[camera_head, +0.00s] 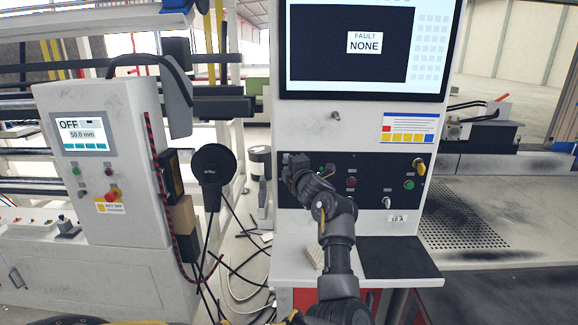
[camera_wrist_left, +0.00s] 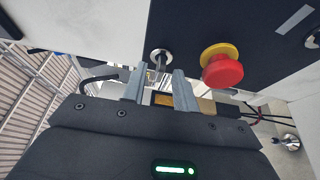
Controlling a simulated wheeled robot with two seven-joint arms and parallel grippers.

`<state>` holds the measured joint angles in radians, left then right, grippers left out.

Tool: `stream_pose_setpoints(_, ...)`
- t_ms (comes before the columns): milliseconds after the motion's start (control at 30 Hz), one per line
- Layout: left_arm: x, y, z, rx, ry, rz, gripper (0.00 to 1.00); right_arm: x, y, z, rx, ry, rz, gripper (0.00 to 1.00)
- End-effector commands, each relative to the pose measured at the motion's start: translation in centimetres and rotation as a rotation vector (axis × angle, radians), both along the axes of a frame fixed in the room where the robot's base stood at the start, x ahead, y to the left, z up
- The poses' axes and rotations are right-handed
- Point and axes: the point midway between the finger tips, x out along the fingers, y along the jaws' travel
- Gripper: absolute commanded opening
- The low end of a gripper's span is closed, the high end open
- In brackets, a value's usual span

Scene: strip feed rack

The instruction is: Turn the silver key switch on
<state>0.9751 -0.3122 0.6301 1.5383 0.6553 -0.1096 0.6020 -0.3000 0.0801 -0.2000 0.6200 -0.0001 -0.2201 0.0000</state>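In the left wrist view, a silver key switch (camera_wrist_left: 160,56) with a round collar sits on the dark panel strip. Its narrow key part stands out between the fingertips of my left gripper (camera_wrist_left: 162,86). The two fingers are apart, one on each side, with a visible gap; I cannot tell if either touches. In the head view my left gripper (camera_head: 292,165) is at the left end of the black control strip (camera_head: 372,168), and it seems to hide this switch. My right gripper is not in view.
A red mushroom button on a yellow collar (camera_wrist_left: 222,68) sits close right of the switch in the wrist view. The strip also carries a red button (camera_head: 351,182), a green button (camera_head: 409,184) and a silver switch (camera_head: 386,202). The screen (camera_head: 364,45) above reads FAULT NONE.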

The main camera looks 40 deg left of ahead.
Motion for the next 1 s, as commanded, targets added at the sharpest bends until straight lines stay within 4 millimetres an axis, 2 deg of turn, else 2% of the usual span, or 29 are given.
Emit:
stream_pose_setpoints(167,0.0,0.0,0.3,0.001,-0.002,0.000,0.29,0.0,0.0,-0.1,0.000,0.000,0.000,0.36)
stream_pose_setpoints(267,0.0,0.0,1.1,0.002,-0.003,0.000,0.29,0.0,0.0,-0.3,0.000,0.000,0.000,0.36)
stream_pose_setpoints(367,0.0,0.0,2.8,0.001,-0.006,0.000,0.29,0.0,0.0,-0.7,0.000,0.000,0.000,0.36)
stream_pose_setpoints(467,-1.0,-0.9,4.8,0.005,-0.012,-0.001,0.30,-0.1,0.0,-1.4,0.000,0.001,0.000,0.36)
stream_pose_setpoints(567,-2.5,-1.9,7.2,0.009,-0.020,0.000,0.45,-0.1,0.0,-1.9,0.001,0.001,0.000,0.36)
stream_pose_setpoints(633,-3.5,-2.6,8.8,0.012,-0.022,0.002,0.66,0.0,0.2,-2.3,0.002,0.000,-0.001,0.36)
stream_pose_setpoints(667,-3.9,-2.9,9.4,0.012,-0.021,0.002,0.64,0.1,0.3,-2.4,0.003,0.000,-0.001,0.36)
stream_pose_setpoints(700,-4.5,-3.4,10.0,0.010,-0.020,0.001,0.34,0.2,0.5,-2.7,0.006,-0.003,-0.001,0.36)
stream_pose_setpoints(733,-5.2,-3.8,10.1,0.011,-0.017,0.002,0.29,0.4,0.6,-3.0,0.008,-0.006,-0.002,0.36)
stream_pose_setpoints(833,-7.0,-5.1,10.9,0.010,-0.013,0.002,0.29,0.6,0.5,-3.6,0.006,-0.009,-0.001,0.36)
stream_pose_setpoints(1000,-9.4,-6.9,12.0,0.005,-0.007,0.001,0.29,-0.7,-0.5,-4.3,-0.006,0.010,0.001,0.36)
